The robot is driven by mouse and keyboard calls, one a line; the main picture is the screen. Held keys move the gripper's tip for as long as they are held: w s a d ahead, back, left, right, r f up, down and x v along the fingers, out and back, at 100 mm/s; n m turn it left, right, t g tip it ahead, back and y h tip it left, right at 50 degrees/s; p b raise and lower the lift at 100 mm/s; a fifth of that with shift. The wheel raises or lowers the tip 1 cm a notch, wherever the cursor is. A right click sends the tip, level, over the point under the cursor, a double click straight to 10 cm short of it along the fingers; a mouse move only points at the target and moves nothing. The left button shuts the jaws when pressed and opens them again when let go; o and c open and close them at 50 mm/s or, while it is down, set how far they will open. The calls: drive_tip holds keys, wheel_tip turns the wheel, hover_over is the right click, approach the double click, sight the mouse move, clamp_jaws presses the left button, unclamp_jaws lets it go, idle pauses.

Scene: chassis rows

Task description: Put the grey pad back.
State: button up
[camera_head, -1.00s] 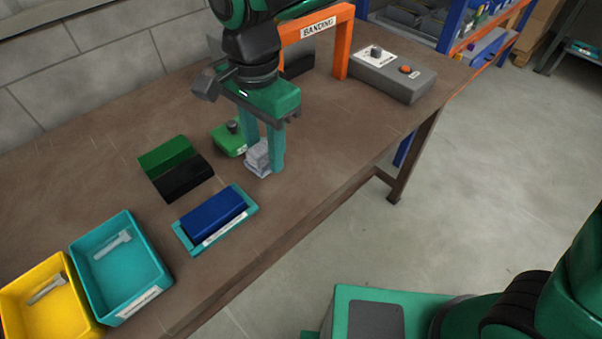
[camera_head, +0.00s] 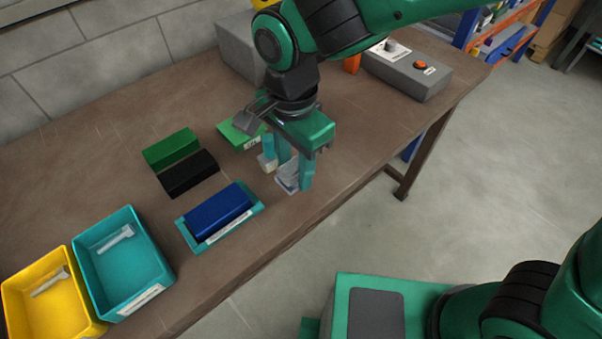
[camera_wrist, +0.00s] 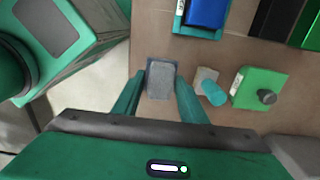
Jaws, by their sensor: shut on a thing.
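My gripper (camera_head: 290,168) is shut on the grey pad (camera_head: 287,180), close to the front edge of the workbench. In the wrist view the grey pad (camera_wrist: 161,79) sits between the two teal fingers (camera_wrist: 158,98), with a darker edge around its far side. I cannot tell whether it touches the bench. Just beside it stands a small pale block with a teal cylinder (camera_wrist: 212,92), apart from the fingers. In the head view this pale block (camera_head: 267,163) is partly hidden behind my gripper.
A green block with a dark knob (camera_wrist: 267,97) lies beyond the pale block. A blue block (camera_head: 218,211) sits in a teal tray (camera_head: 190,240). Green (camera_head: 171,148) and black (camera_head: 188,174) blocks lie behind. Teal (camera_head: 158,255) and yellow (camera_head: 88,312) bins hold bolts. A control box (camera_head: 420,82) stands at right.

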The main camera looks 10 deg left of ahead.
drive_tip(key=shift+w+d+f, duration=0.4)
drive_tip(key=shift+w, duration=0.1)
drive_tip(key=shift+f, duration=2)
drive_tip(key=shift+f, duration=0.1)
drive_tip(key=o, duration=1.1)
